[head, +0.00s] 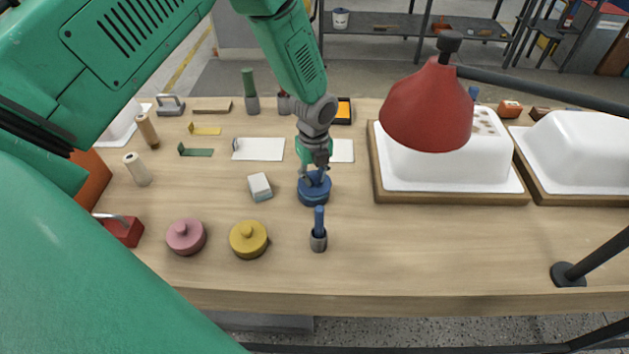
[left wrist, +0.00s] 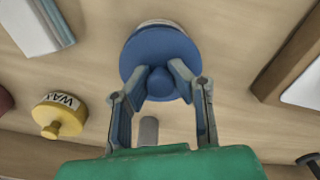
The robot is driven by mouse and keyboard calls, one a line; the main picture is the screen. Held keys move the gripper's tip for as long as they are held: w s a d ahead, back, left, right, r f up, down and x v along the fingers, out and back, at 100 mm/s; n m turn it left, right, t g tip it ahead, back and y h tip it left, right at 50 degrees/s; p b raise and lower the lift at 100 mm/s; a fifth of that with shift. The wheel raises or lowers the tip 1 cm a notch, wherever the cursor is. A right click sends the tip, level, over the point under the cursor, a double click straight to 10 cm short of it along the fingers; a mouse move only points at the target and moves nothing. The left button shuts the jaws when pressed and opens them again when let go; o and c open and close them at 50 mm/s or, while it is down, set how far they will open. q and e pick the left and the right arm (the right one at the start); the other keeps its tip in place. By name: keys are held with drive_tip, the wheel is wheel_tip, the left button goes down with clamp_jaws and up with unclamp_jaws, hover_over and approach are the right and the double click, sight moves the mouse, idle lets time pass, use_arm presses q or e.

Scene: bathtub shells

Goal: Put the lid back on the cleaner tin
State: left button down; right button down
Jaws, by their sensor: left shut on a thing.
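A round blue lid with a knob (left wrist: 160,52) shows in the left wrist view, with a pale rim of a tin (left wrist: 157,23) just past its far edge. In the head view the blue tin (head: 314,194) stands on the bench near the middle. My left gripper (head: 315,174) is directly above it, pointing down. In the left wrist view its fingers (left wrist: 164,76) are shut on the lid's knob from both sides. The lid covers most of the tin from above; I cannot tell whether it is seated or slightly raised. My right gripper is not in view.
A blue-handled brush (head: 318,240) stands in front of the tin. A yellow wax tin (head: 248,240) and a pink tin (head: 186,237) are front left. A pale block (head: 260,187) lies left. A red lamp (head: 430,108) overhangs the white tub shell (head: 455,170) at right.

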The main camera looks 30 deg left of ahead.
sight(313, 175)
use_arm(q)
drive_tip(key=r, duration=0.7)
drive_tip(key=shift+a, duration=0.2)
drive_tip(key=shift+s+r, duration=0.1)
drive_tip(key=shift+r, duration=0.2)
drive_tip(key=n+p, duration=0.2)
drive_tip(key=f+n+p, duration=0.1)
drive_tip(key=n, duration=0.1)
drive_tip(key=shift+f+n+p, duration=0.15)
drive_tip(key=shift+n+p, duration=0.2)
drive_tip(key=shift+n, duration=0.05)
drive_tip(key=shift+d+f+n, duration=0.15)
drive_tip(key=shift+f+n, duration=0.3)
drive_tip(key=shift+n, duration=0.15)
wheel_tip(313, 175, down, 5)
drive_tip(key=b, duration=0.3)
drive_tip(key=shift+r, duration=0.15)
drive_tip(key=shift+f+b, duration=0.7)
drive_tip(key=shift+f, duration=0.25)
drive_tip(key=shift+r+p, duration=0.15)
drive_tip(key=shift+p, duration=0.15)
drive_tip(key=shift+f, duration=0.2)
